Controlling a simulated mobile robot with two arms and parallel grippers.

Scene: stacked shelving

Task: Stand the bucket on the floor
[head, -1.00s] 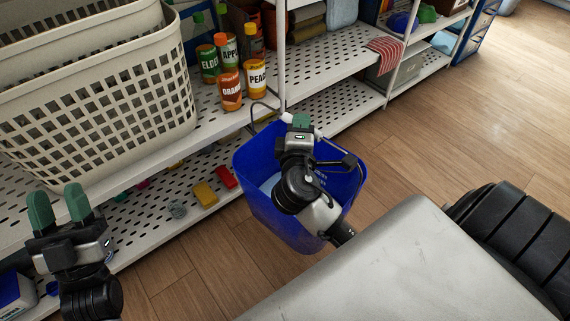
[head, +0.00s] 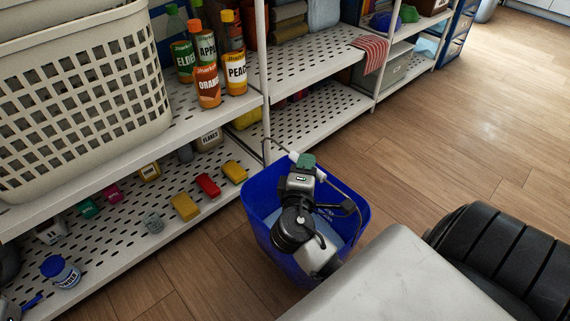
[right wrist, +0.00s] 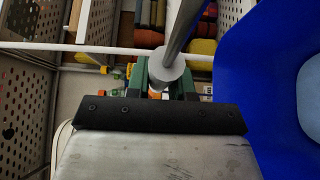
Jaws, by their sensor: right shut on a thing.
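The blue bucket (head: 259,213) is upright or nearly so, in front of the shelving in the head view. Its wall also fills the right side of the right wrist view (right wrist: 245,85). My right gripper (head: 304,161) is shut on the bucket's handle, at its pale grip (head: 293,156), above the bucket's opening. My arm hides part of the bucket's inside, where something light blue shows. My left gripper is out of view.
Perforated shelving (head: 300,92) runs along the left and back. Its shelves hold a cream basket (head: 85,100), several bottles (head: 207,86) and small boxes (head: 185,207) near the bucket. A striped cloth (head: 371,52) hangs over one edge. Open wooden floor lies to the right.

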